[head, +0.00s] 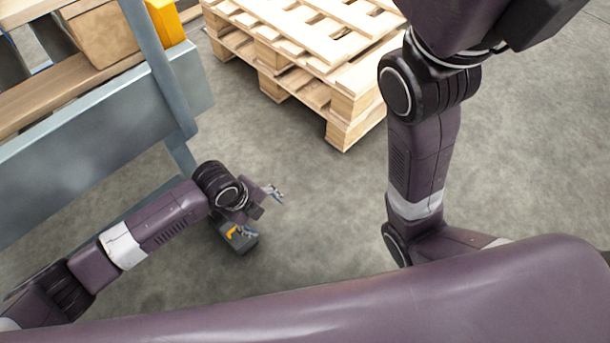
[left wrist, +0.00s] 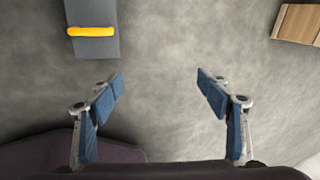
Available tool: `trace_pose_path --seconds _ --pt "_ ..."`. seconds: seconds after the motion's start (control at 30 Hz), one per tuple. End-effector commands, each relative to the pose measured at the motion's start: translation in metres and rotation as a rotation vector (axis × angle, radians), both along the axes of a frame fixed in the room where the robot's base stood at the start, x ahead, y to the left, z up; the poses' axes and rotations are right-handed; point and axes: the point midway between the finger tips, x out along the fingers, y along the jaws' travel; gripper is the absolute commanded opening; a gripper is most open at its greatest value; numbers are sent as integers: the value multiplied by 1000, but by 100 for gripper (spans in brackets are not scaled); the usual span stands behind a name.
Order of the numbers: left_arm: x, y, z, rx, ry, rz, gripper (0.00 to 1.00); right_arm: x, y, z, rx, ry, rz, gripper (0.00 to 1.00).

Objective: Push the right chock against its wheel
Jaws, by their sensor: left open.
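A dark grey chock (head: 245,246) with a yellow handle sits on the floor just below my left gripper (head: 262,212) in the head view, partly hidden by it. In the left wrist view the grey chock (left wrist: 93,48) lies at the upper left with its yellow handle across it. There my left gripper (left wrist: 160,82) is open, with nothing between its fingers, and the chock is outside the left finger. I cannot tell whether this is the right chock. No wheel is clearly visible. My right arm shows in the head view, but its gripper is out of sight.
A grey metal frame (head: 90,150) carrying a cardboard box (head: 100,32) stands at the left, close to my left arm. A stack of wooden pallets (head: 300,60) stands at the back. A wooden piece (left wrist: 298,24) shows at the wrist view's upper right. The middle floor is clear.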

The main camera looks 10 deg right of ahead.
Motion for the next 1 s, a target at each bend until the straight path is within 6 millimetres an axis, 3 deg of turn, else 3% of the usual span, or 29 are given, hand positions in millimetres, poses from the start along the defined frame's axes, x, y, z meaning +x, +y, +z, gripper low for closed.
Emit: trace_pose_path --seconds 0.3,0.6,0.8,1.0 --pt "10 -54 38 -205 -68 94 71 0 0 10 0 0 0 0" --pt "20 -94 80 -398 -120 183 71 0 0 17 0 0 0 0" --pt "24 -110 103 -490 -141 224 71 0 0 20 0 0 0 0" --pt "26 -116 112 -528 -148 241 71 0 0 21 0 0 0 0"
